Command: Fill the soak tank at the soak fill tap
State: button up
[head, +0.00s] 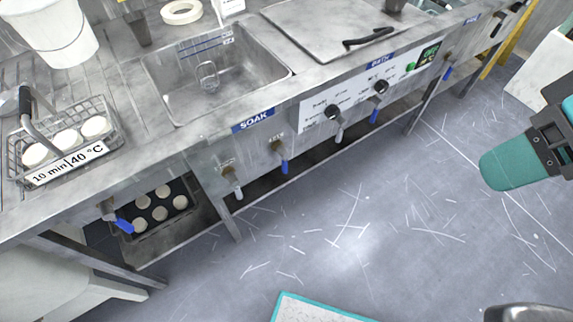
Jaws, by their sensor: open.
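The soak tank (180,82) is a rectangular steel basin sunk into the bench, above a blue SOAK label (253,121). I see no clear water surface in it, and a small wire loop stands inside. Below the label on the bench front are a tap with a white lever (236,186) and, to its right, a tap with a blue lever (284,165). Both levers hang roughly downward. The small tags above them are too blurred to tell which is the fill tap.
A wire basket (108,142) with white discs and a white bucket (62,45) stand left of the tank. The lidded BATH (325,35) is to the right, with its own control panel (312,118) and taps.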

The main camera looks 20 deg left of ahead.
aim_at(285, 163)
jog(key=u, duration=1.65)
jog(key=k, duration=0.7)
jog(key=z, duration=0.55)
jog(key=i, duration=0.5)
